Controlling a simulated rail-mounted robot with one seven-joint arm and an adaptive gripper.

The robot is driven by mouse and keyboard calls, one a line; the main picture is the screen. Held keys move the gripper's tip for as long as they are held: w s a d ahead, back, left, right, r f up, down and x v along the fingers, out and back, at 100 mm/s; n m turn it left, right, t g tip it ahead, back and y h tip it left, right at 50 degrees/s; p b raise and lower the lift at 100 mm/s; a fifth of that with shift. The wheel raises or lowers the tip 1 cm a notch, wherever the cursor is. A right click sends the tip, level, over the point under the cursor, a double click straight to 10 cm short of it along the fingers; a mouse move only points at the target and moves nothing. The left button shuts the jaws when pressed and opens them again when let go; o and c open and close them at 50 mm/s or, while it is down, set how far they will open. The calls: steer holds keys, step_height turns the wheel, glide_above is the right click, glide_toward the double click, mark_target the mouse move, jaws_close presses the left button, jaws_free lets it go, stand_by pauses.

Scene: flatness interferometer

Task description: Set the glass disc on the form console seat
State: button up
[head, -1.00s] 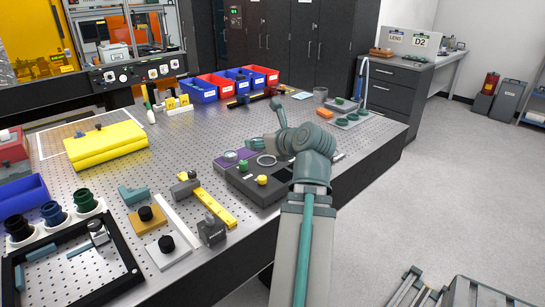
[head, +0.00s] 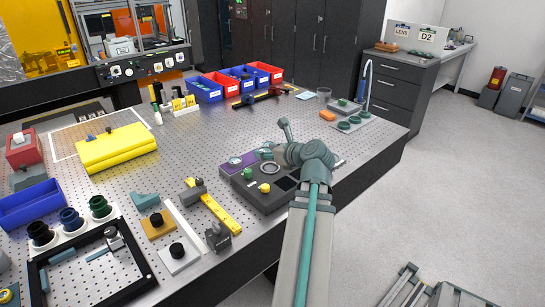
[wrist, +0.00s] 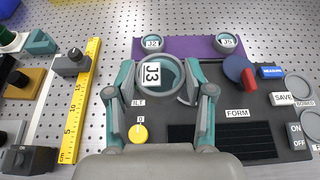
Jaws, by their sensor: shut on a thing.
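My gripper (wrist: 160,92) is shut on a glass disc (wrist: 153,74) labelled J3, with a grey-green rim, one finger at each side. In the head view, my gripper (head: 268,152) hangs over the far part of the dark form console (head: 268,201). A pale ring, apparently the seat (head: 270,168), shows on the console top just below the gripper. In the wrist view the disc covers most of this ring, and only an arc of it (wrist: 187,99) shows at the disc's lower right. The disc looks raised above it; I cannot tell the gap.
A purple mat (wrist: 180,47) beside the console holds discs J2 (wrist: 152,43) and J5 (wrist: 227,42). A yellow knob (wrist: 138,133) and a red-handled blue dial (wrist: 238,70) stand up from the console. A yellow ruler (wrist: 78,100) lies left of it on the perforated table.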

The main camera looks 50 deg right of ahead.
glide_above(273, 170)
step_height(273, 170, down, 7)
steer(key=shift+w+r, duration=0.1)
steer(key=shift+r, duration=0.1)
steer(key=shift+f+p, duration=0.6)
steer(key=shift+f, duration=1.05)
steer(key=shift+f, duration=0.25)
